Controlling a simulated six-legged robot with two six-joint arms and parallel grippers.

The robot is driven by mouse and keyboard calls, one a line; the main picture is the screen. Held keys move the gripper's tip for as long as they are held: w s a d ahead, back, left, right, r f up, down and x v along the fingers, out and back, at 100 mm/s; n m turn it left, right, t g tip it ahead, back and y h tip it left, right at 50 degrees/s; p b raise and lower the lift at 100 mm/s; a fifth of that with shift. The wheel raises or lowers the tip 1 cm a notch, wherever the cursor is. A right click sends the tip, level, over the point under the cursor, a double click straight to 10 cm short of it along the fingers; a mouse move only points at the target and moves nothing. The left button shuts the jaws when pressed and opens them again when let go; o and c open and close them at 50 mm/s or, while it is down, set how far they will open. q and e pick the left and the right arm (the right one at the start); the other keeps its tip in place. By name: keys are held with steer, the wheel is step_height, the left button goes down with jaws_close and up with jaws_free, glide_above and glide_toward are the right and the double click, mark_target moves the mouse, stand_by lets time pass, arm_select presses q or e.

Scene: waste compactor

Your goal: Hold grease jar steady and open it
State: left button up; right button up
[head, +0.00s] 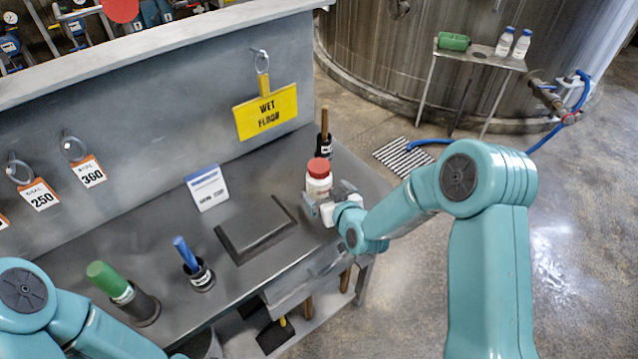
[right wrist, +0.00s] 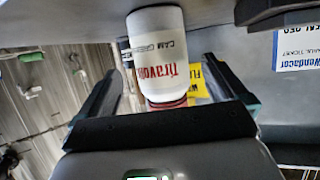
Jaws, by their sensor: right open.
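The grease jar (head: 319,187) is white with a red lid (head: 319,167) and stands upright near the right end of the grey bench. The lid is on. In the right wrist view the jar (right wrist: 158,50) appears upside down, with red lettering, between the two fingers. My right gripper (head: 326,199) is at the jar with its fingers open on either side. The wrist view (right wrist: 160,65) shows gaps between the fingers and the jar. My left arm shows at the lower left of the head view, but its gripper is out of view.
On the bench (head: 120,235) are a dark flat plate (head: 255,230), a blue-handled tool (head: 186,255), a green-handled tool (head: 108,277), a white card (head: 207,188) and a wooden-handled tool (head: 325,135) behind the jar. A yellow sign (head: 266,112) hangs on the back panel.

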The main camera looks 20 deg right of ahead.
mark_target(324, 191)
steer(key=p+x, duration=0.1)
steer(key=x, duration=0.3)
steer(key=shift+w+p, duration=0.15)
steer(key=shift+p, duration=0.25)
steer(key=shift+w+a+f, duration=0.1)
steer(key=shift+w+f, duration=0.05)
steer(key=shift+w, duration=0.15)
steer(key=shift+f, duration=0.1)
steer(key=shift+w, duration=0.15)
steer(key=c, duration=1.3)
step_height(324, 191, up, 20)
steer(key=b, duration=0.1)
steer(key=shift+b, duration=0.3)
